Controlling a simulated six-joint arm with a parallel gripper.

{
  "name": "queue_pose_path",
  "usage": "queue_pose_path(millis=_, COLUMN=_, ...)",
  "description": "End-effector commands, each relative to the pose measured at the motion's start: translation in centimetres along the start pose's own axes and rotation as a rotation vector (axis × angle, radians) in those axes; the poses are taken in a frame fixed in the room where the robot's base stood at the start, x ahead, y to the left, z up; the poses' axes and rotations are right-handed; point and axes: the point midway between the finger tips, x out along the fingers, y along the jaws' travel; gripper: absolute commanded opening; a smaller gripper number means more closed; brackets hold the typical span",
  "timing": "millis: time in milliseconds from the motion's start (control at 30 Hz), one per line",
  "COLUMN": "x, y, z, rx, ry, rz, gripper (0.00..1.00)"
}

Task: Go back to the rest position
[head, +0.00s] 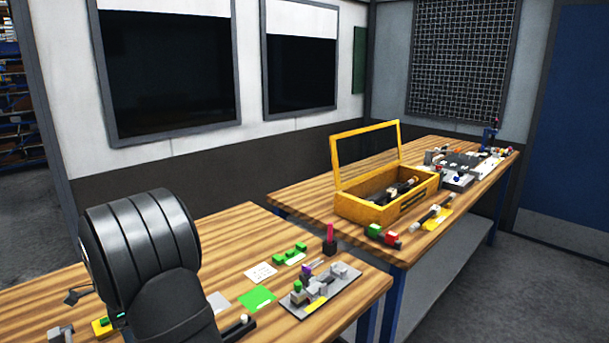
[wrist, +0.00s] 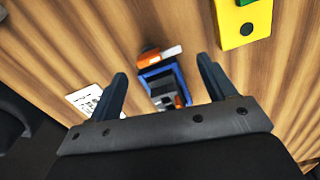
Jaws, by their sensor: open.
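My gripper (wrist: 162,76) shows in the wrist view with its two dark fingers spread wide apart. Nothing is held between them. Beyond the fingertips, a blue-edged tray (wrist: 181,72) lies on the wooden bench, with an orange and white piece (wrist: 160,56) at its far end and dark grey parts inside. The gap between the fingers and these things is hard to judge. In the head view my dark arm fills the lower left, and my gripper is not visible there.
A yellow block (wrist: 235,30) lies upper right in the wrist view; a white printed card (wrist: 84,101) lies left. In the head view, a grey fixture plate (head: 340,300) and green card (head: 257,298) lie on the near bench. An open yellow case (head: 372,212) stands on the far bench.

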Motion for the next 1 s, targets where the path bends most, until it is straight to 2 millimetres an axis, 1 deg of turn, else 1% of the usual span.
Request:
queue_pose_path(millis=33, x=-1.1, y=0.0, z=0.0, rx=0.0, ry=0.0, rz=-0.002, gripper=0.76)
queue_pose_path(millis=100, x=-2.5, y=0.0, z=0.0, rx=-0.001, ry=0.0, rz=-0.002, gripper=0.76)
queue_pose_path(millis=600, x=-12.6, y=-0.1, z=0.0, rx=-0.001, ry=0.0, rz=-0.002, gripper=0.76)
queue_pose_path(millis=733, x=-15.0, y=0.0, z=0.0, rx=-0.004, ry=0.001, rz=0.001, gripper=0.76)
queue_pose_path(millis=800, x=-14.3, y=-0.2, z=0.1, rx=-0.068, ry=0.003, rz=0.019, gripper=0.76)
queue_pose_path(millis=1000, x=-13.8, y=-0.6, z=0.2, rx=-0.229, ry=0.002, rz=0.056, gripper=0.76)
